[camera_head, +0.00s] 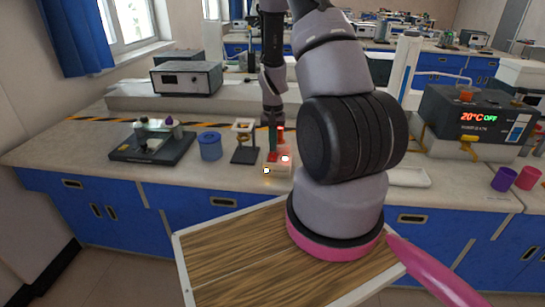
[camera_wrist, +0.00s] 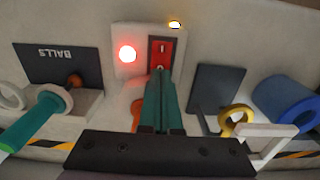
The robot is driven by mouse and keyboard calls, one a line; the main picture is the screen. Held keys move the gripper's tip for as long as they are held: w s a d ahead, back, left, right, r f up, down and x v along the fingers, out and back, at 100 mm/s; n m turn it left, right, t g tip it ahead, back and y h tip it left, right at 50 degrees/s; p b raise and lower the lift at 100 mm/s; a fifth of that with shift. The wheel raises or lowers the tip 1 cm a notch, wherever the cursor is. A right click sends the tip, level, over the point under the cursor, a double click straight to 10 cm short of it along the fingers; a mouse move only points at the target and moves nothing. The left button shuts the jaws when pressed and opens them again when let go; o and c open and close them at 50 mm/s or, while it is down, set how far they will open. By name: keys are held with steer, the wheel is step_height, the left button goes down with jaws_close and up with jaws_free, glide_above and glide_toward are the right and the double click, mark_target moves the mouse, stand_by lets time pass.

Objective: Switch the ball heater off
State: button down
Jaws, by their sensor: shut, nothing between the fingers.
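The ball heater (camera_head: 279,172) is a small pale box on the bench in the head view, partly hidden by my arm. In the wrist view its panel (camera_wrist: 123,34) carries a red rocker switch (camera_wrist: 165,49) in a dark frame. A round red lamp (camera_wrist: 127,53) beside the switch glows, and a small yellowish light (camera_wrist: 174,24) is lit near the panel edge. My gripper (camera_wrist: 160,76) has its teal fingers shut and empty, with the tips at the near end of the switch. I cannot tell whether they touch it.
A blue cylinder (camera_head: 210,146), a small stand (camera_head: 244,153) and a dark balance-like device (camera_head: 152,144) stand left of the heater. A dark plate (camera_wrist: 55,62) marked BALLS and a teal-handled ring (camera_wrist: 45,107) are close by in the wrist view. A display unit (camera_head: 476,122) reads 20°C OFF.

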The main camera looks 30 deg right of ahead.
steer(key=shift+f, duration=0.55)
steer(key=shift+r, duration=3.5)
steer(key=shift+r, duration=0.15)
step_height(320, 180, up, 12)
steer(key=t, duration=0.2)
glide_above(265, 159)
steer(key=s+a+r+n+t+y, duration=0.1)
steer(key=s+a+r, duration=0.1)
steer(key=r, duration=0.3)
steer(key=s+a+r+t, duration=0.1)
steer(key=s+a+r, duration=0.1)
steer(key=r, duration=0.4)
steer(key=s+a+r+t, duration=0.1)
steer(key=s+a+r, duration=0.2)
steer(key=s+r, duration=0.3)
steer(key=s+a+r+n+t+y, duration=0.1)
steer(key=s+a+r+t, duration=0.1)
steer(key=s+r, duration=0.4)
steer(key=s, duration=0.3)
steer(key=shift+a+r+n, duration=0.3)
steer(key=shift+a+r, duration=0.05)
steer(key=shift+a, duration=0.05)
